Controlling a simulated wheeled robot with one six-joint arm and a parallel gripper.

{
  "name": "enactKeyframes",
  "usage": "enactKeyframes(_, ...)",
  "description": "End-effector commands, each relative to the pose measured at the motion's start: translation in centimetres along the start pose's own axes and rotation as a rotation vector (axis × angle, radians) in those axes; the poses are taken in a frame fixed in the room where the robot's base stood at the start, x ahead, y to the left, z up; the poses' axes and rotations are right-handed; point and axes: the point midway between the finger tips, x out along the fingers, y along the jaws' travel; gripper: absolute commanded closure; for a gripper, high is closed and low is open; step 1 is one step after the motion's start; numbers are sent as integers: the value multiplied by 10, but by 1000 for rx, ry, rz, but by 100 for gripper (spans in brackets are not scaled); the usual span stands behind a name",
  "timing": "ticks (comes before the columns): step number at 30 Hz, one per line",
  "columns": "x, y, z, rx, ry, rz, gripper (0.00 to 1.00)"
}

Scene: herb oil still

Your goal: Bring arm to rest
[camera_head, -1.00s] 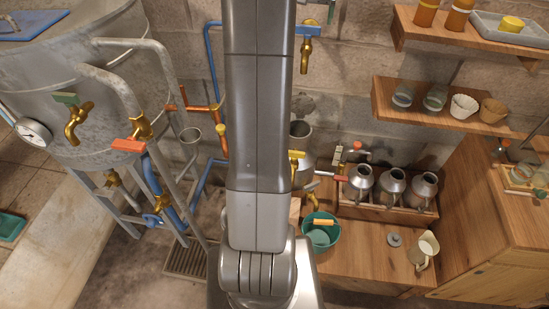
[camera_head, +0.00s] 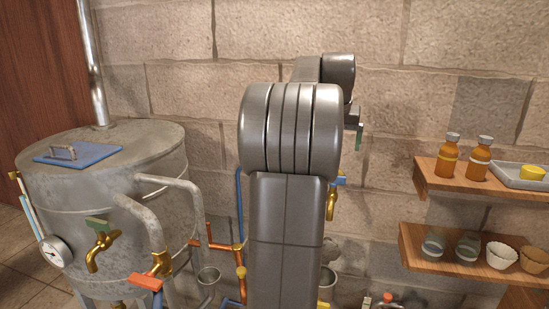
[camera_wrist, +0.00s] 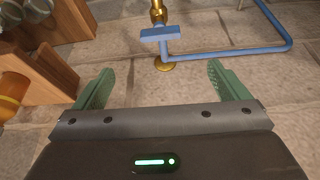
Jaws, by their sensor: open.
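My gripper (camera_wrist: 160,88) shows in the wrist view with its two green fingers spread wide apart and nothing between them. Beyond the fingers, that view shows a stone wall with a blue-handled brass tap (camera_wrist: 160,33) and a blue pipe (camera_wrist: 235,50); the gripper looks apart from them. In the head view my arm stands upright in the middle of the picture, bent at the top. Only a small green and dark part of the gripper (camera_head: 357,130) shows behind the arm, at its right side.
A metal still (camera_head: 95,200) with a blue lid patch (camera_head: 80,153) and brass taps stands at left. Wooden shelves (camera_head: 440,183) with orange bottles (camera_head: 447,158), a tray (camera_head: 510,175) and small cups are at right. The upper stone wall is bare.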

Motion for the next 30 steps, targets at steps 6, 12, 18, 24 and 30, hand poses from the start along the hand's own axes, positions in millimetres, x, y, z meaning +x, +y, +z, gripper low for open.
enactKeyframes(6,24,0,0,0,-4,1,5)
enactKeyframes(12,63,0,0,0,-5,1,5)
enactKeyframes(18,104,0,0,0,-6,1,5)
enactKeyframes(24,139,1,0,-11,-2,-4,5)
enactKeyframes(30,138,1,0,-125,-1,-53,5)
